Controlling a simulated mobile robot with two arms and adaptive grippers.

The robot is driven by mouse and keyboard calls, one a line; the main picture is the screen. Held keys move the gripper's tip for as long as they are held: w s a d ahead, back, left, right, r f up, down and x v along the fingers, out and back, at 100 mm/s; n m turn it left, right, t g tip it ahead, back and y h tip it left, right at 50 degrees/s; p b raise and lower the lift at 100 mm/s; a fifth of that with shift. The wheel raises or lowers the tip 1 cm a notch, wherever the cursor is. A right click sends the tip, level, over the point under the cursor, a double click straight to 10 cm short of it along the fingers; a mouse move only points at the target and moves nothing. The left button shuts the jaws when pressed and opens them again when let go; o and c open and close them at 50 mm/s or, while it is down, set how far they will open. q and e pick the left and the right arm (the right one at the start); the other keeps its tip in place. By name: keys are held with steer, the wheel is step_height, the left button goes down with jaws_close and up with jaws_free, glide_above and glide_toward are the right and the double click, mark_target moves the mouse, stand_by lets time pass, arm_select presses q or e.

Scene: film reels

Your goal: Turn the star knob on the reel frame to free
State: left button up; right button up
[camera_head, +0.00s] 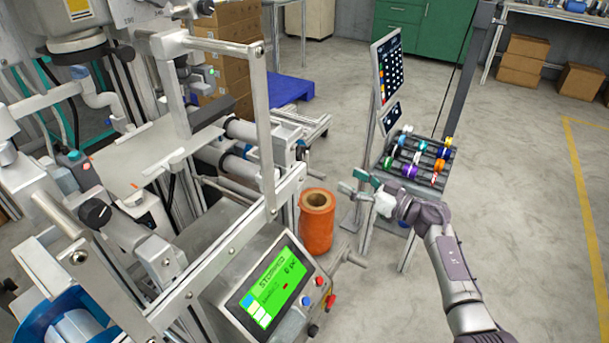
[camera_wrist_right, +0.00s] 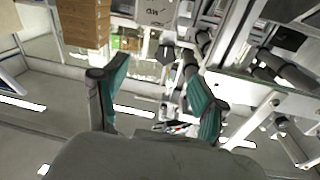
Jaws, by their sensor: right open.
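My right gripper (camera_head: 367,188) is open and empty, in free air right of the machine and beyond the orange roll. In the right wrist view its two green-padded fingers (camera_wrist_right: 155,95) stand apart with nothing between them. A dark, many-sided knob (camera_wrist_right: 165,53) shows beyond the fingertips there; I cannot tell whether it is the star knob. The reel frame is not clearly identifiable. In the head view a blue reel (camera_head: 38,322) sits at the lower left, cut off by the edge, and a black knob (camera_head: 95,212) is on the machine. My left gripper is not in view.
A control panel (camera_head: 268,290) with a green "STOPPED" screen is at the front. An orange roll (camera_head: 317,222) stands beside the machine. A rack (camera_head: 442,152) of small coloured spools is behind my right gripper. Open floor (camera_head: 530,240) lies to the right.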

mark_target(302, 154)
steer(key=shift+n+g+y, duration=0.3)
steer(key=shift+n+g, duration=0.3)
steer(key=shift+g, duration=0.2)
steer(key=r+b+x, duration=0.1)
steer(key=x, duration=0.3)
steer(key=r+b+x, duration=0.1)
steer(key=x, duration=0.2)
steer(key=r+b+x, duration=0.1)
steer(key=b+x, duration=0.1)
steer(key=x, duration=0.2)
steer(key=shift+w+a, duration=0.1)
steer(key=shift+a, duration=0.2)
steer(key=shift+b+x, duration=0.4)
steer(key=shift+x, duration=0.55)
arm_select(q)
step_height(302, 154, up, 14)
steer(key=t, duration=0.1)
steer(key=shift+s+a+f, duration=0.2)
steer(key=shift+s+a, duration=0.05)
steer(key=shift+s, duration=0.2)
arm_select(e)
steer(key=shift+w+a, duration=0.25)
steer(key=shift+a, duration=0.1)
